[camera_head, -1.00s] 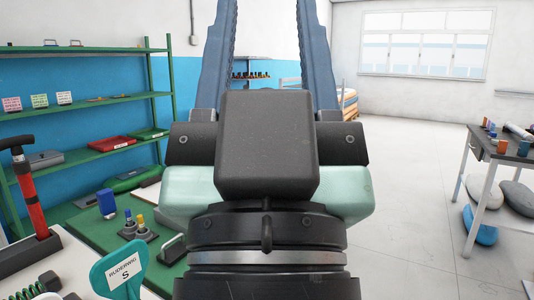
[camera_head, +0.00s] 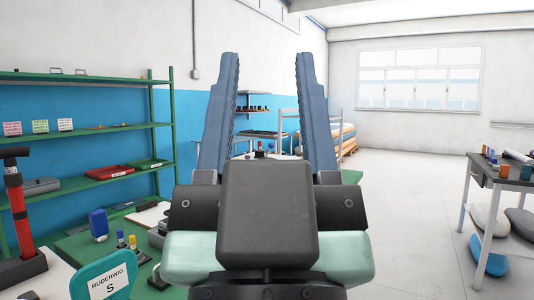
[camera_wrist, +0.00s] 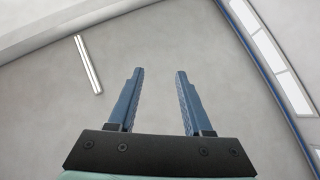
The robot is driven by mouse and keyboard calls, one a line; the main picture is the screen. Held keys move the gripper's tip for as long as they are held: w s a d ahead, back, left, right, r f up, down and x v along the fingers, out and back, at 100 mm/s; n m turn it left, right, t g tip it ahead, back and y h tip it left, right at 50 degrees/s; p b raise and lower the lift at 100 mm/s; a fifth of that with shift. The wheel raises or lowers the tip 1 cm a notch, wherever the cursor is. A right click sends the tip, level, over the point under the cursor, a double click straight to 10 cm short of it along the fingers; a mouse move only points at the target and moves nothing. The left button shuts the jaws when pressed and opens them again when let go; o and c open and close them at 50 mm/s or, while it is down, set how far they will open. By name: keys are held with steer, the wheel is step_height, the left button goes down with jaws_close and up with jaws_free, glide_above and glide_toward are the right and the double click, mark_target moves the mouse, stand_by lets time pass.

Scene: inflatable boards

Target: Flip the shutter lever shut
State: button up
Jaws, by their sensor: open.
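My gripper (camera_head: 268,110) rises in the middle of the head view with its two blue fingers upright, spread apart and with nothing between them. In the wrist view my gripper (camera_wrist: 157,90) is likewise open and empty, with pale wall and ceiling behind it. I cannot make out a shutter lever in either view. A small red-topped item (camera_head: 260,146) shows beyond my gripper, between the fingers, too small to identify. My gripper and wrist hide much of the middle of the head view.
A green bench (camera_head: 85,245) at the left holds a blue block (camera_head: 98,224), small yellow-topped and blue-topped pieces, and a teal tag (camera_head: 105,280). Green shelves (camera_head: 95,130) line the wall. Floor (camera_head: 415,190) is open toward a right table (camera_head: 505,165).

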steer(key=shift+r, duration=0.25)
steer(key=c, duration=0.5)
step_height(320, 180, up, 26)
steer(key=p, duration=2.6)
steer(key=shift+f, duration=0.2)
jaws_close()
steer(key=shift+f, duration=0.1)
